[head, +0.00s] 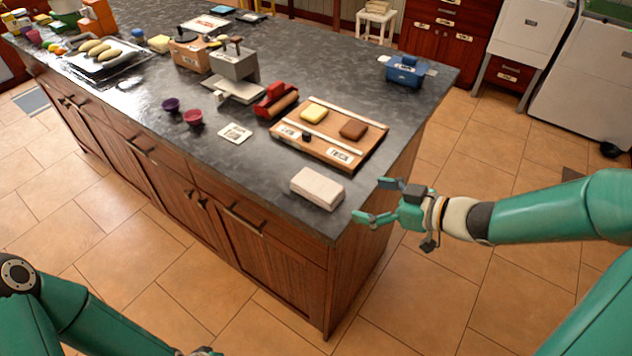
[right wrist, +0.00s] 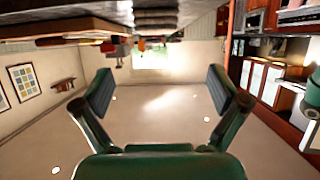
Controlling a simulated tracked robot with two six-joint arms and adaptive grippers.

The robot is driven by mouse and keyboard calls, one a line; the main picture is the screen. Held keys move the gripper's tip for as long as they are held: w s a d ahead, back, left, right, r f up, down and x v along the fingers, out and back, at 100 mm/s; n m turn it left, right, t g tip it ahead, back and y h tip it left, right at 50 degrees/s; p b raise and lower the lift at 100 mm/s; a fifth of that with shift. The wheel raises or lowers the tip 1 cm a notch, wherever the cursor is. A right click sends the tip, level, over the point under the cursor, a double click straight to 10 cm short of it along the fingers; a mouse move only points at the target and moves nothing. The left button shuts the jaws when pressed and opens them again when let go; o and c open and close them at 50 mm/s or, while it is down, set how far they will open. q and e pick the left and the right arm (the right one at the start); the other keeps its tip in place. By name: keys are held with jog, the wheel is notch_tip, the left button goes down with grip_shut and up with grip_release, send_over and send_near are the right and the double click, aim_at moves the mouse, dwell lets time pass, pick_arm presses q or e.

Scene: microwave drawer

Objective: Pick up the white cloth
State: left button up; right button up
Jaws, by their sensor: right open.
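The white cloth (head: 317,187) is a folded, block-shaped bundle. It lies flat on the dark countertop (head: 300,228) near the front right corner. My right gripper (head: 375,200) is open and empty, just right of the cloth by the counter's corner, its fingers pointing left and apart from the cloth. In the right wrist view the open fingers (right wrist: 160,92) have nothing between them. Of my left gripper, only a sliver (head: 205,351) shows at the bottom edge.
Behind the cloth lies a wooden board (head: 345,163) with a yellow and a brown block. A white card (head: 235,133), two small bowls and a red holder (head: 276,99) stand farther left. A blue box (head: 406,71) sits at the back right. Tiled floor right of the counter is open.

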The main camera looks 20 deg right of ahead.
aim_at(327, 189)
jog(key=x, duration=0.9)
jog(key=shift+w+d+f, duration=0.15)
jog(key=shift+f, duration=0.2)
jog(key=shift+p+x, duration=0.4)
jog(key=shift+x, duration=2.3)
jog(key=shift+r, duration=0.15)
jog(key=c, duration=1)
